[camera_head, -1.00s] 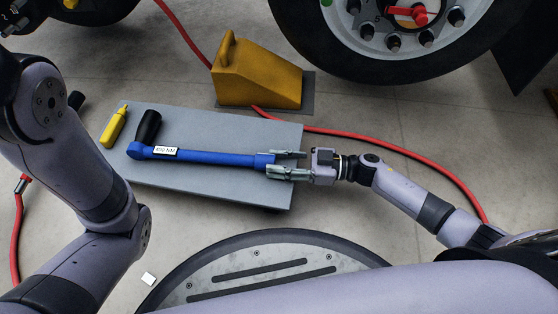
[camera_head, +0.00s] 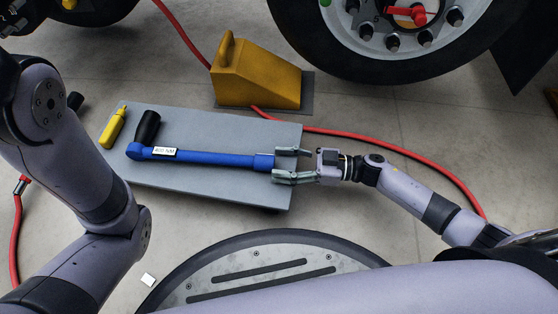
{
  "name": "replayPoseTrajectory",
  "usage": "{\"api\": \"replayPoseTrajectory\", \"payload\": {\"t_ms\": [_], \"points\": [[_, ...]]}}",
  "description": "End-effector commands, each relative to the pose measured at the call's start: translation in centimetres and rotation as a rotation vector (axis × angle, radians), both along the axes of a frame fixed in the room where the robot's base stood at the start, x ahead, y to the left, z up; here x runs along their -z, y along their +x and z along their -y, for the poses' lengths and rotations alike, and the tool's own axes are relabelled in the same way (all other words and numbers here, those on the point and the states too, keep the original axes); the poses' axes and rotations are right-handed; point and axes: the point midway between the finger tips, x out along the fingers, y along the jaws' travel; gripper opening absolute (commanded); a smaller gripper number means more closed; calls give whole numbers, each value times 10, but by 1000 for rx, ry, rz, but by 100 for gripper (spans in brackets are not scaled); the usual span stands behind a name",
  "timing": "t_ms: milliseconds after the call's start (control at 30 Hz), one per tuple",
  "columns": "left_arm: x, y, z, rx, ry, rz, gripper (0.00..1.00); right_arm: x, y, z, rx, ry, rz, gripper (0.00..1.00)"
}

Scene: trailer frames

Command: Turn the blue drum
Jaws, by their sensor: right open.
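A blue torque wrench (camera_head: 205,156) with a black handle and a small white label lies on a grey board. The blue drum (camera_head: 263,161) is the slightly thicker collar at its right end. My right gripper (camera_head: 277,165) comes in from the right and is open. Its two fingertips stand one above and one below the drum's right end in the picture, with gaps visible on both sides. My left arm shows at the left, but its gripper is not in view.
The grey board (camera_head: 225,190) also bears a yellow bottle-like item (camera_head: 113,127). A yellow wheel chock (camera_head: 255,78) stands behind it. A red hose (camera_head: 400,148) runs across the floor. A large wheel (camera_head: 350,60) is at upper right.

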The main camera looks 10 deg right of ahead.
Motion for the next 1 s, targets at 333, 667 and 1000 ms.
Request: {"api": "replayPoseTrajectory", "payload": {"t_ms": [333, 667, 1000], "points": [[0, -1, 0, -1, 2, 3, 40, 1, -22, 70, 1, -3, -4, 54], [0, -1, 0, 0, 2, 4, 40, 0, -31, 101, 1, 1, -2, 54], [0, -1, 1, 0, 2, 5, 40, 0, -31, 102, 0, 0, -1, 48]]}}
